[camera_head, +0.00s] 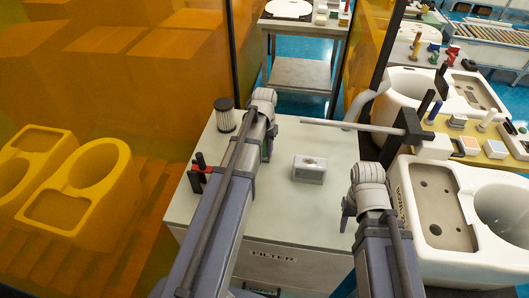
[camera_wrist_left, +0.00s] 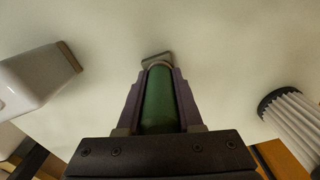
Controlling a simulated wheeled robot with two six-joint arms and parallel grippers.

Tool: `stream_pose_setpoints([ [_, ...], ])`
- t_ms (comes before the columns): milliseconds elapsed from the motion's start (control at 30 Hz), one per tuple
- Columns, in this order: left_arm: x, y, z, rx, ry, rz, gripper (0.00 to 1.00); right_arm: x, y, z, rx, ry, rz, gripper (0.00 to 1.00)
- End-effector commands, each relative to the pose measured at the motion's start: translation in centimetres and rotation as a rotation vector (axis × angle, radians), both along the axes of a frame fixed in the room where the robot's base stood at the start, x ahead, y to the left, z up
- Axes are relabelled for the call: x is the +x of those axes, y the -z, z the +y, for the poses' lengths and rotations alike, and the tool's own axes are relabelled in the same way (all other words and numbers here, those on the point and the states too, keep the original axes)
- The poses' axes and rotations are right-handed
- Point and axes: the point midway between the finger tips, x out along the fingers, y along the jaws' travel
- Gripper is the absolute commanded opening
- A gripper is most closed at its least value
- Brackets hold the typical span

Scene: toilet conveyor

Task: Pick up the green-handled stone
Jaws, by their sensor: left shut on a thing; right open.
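The green-handled stone (camera_wrist_left: 158,100) is between the fingers of my left gripper (camera_wrist_left: 158,85) in the left wrist view. The gripper is shut on its green handle, and a small grey tip shows beyond the fingers. In the head view my left gripper (camera_head: 268,147) is over the filter cabinet's pale top, and the arm largely hides the stone. I cannot tell whether the stone touches the surface. My right gripper (camera_head: 347,212) is open at the cabinet's right side, largely hidden by its own wrist.
A white block (camera_head: 309,174) sits on the filter cabinet (camera_head: 300,225), right of my left gripper. White toilets (camera_head: 450,185) stand to the right. An orange panel (camera_head: 90,80) is left.

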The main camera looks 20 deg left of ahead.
Motion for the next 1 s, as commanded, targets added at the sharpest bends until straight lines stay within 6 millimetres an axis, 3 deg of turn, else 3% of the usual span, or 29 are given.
stream_pose_setpoints([
  [367,0.0,-1.2,0.0,0.0,0.0,0.0,0.0,0.0,-1.2,0.0,0.0,0.0,0.0,0.5],
  [1000,0.0,-9.7,0.0,0.0,0.0,0.0,0.0,0.0,-9.7,0.0,0.0,-0.001,0.0,0.5],
])
